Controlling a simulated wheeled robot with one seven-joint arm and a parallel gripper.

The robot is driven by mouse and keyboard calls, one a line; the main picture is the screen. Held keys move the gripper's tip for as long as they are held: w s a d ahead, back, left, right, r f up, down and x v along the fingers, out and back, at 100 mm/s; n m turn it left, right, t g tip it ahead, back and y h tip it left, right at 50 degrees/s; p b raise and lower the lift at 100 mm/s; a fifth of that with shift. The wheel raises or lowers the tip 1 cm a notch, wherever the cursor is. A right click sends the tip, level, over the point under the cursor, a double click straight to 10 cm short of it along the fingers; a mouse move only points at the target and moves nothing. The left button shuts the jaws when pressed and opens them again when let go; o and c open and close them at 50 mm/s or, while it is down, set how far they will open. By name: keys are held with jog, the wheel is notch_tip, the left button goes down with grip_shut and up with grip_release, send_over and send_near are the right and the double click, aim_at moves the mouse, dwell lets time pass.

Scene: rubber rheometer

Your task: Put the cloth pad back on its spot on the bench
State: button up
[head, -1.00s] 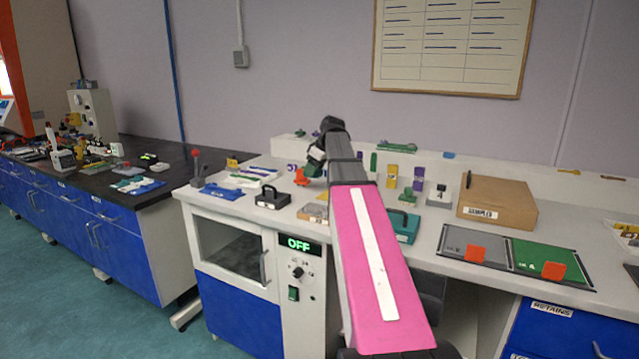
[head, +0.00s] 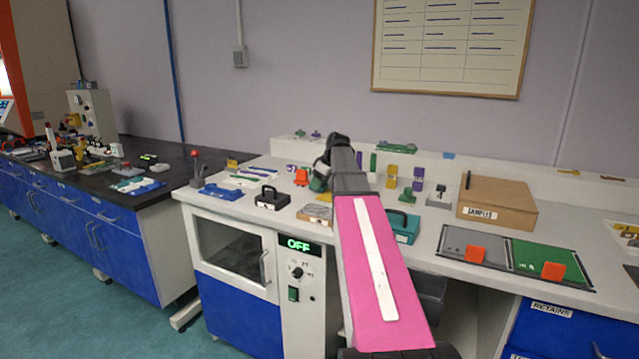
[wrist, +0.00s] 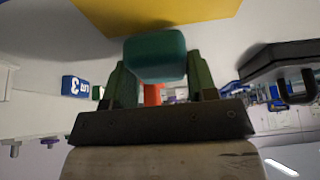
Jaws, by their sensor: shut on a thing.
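My gripper (wrist: 153,84) shows in the wrist view with its two green fingers shut on a teal, block-like thing (wrist: 156,54), which I take to be the cloth pad. The pad is held between the fingertips. A flat yellow patch (wrist: 160,14) lies on the bench close beyond the pad; whether the pad touches it I cannot tell. In the head view my gripper (head: 319,181) is a dark green shape low over the white bench (head: 257,212), partly behind my arm.
An orange piece (head: 301,177) stands left of the gripper. A teal case (head: 404,227) is right of my arm, with a cardboard box (head: 497,203) farther right.

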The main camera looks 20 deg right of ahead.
jog(key=shift+f, duration=0.35)
jog(key=o, duration=0.9)
jog(key=shift+r, duration=0.6)
jog(key=v, duration=1.1)
jog(key=shift+s+r, duration=0.2)
jog(key=shift+r, duration=0.1)
jog(key=shift+d, duration=0.15)
